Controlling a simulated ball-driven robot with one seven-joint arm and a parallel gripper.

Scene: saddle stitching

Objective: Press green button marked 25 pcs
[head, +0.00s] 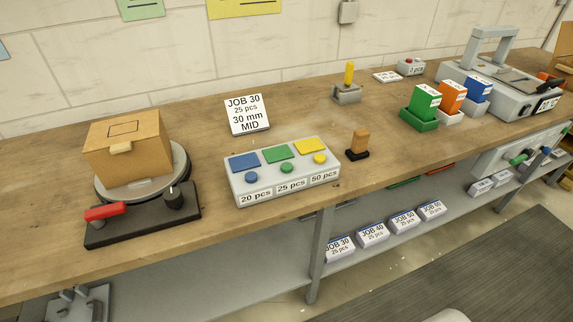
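A light grey button box (281,180) sits on the wooden bench near its front edge, at the middle of the head view. It has three round buttons: a blue one at left, the green button (287,169) in the middle and a yellow one at right. The label "25 pcs" (290,186) is below the green button. A flat green square (278,153) lies behind that button. Whether any button is pressed in cannot be told. My gripper is not in view.
A card reading JOB 30, 25 pcs, 30 mm MID (247,114) stands behind the box. A wooden box on a turntable (143,184) is at left. A small wooden block on a black base (358,146) is close at right. Coloured boxes (425,103) stand farther right. Bench front edges show.

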